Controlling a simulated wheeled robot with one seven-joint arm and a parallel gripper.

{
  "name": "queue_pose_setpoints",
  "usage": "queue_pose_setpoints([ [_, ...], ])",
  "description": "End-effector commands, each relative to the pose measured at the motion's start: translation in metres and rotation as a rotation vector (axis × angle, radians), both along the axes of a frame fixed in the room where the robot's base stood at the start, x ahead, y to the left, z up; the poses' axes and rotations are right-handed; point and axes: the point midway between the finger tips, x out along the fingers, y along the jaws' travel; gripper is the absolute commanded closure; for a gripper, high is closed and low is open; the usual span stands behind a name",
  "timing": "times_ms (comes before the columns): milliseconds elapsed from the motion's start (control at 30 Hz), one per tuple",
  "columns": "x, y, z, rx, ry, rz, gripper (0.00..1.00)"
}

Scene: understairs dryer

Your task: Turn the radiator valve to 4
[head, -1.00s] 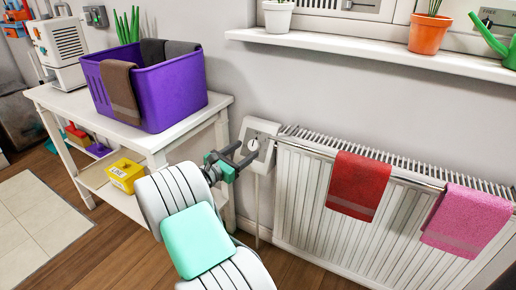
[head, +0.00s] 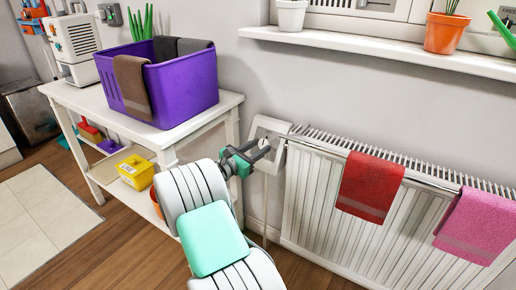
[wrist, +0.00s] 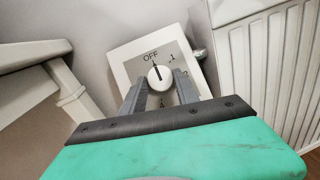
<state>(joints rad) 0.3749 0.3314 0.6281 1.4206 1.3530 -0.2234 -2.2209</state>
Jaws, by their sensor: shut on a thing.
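The radiator valve is a white round knob (wrist: 159,78) on a square white plate (wrist: 127,57) with a grey surround. In the wrist view the knob's black pointer line points up towards the OFF mark, with 1 to its right. The plate (head: 264,127) also shows in the head view at the radiator's left end. My gripper (head: 262,149) reaches it from the front left. In the wrist view my gripper (wrist: 160,84) has one finger on each side of the knob, shut on it.
The white radiator (head: 330,200) is just right of the valve, with a red towel (head: 370,187) and a pink towel (head: 478,225) hanging on it. A white table (head: 110,118) with a purple basket (head: 185,90) stands left. A windowsill (head: 380,52) runs above.

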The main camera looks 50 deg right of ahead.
Motion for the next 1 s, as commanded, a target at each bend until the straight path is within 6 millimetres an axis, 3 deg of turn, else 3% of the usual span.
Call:
queue_pose_setpoints([
  [167,-0.0009,-0.0001,-0.0004,0.000,0.002,-0.002,1.00],
  [333,-0.0003,-0.0004,0.0023,0.005,-0.026,-0.021,1.00],
  [600,0.0023,-0.0010,0.0043,0.023,-0.221,-0.133,1.00],
  [900,0.0015,-0.0010,0.0008,0.022,-0.241,-0.144,1.00],
  [933,0.0015,-0.0010,0.0008,0.023,-0.240,-0.144,0.63],
  [1000,0.0016,-0.0010,0.0008,0.023,-0.240,-0.144,0.57],
])
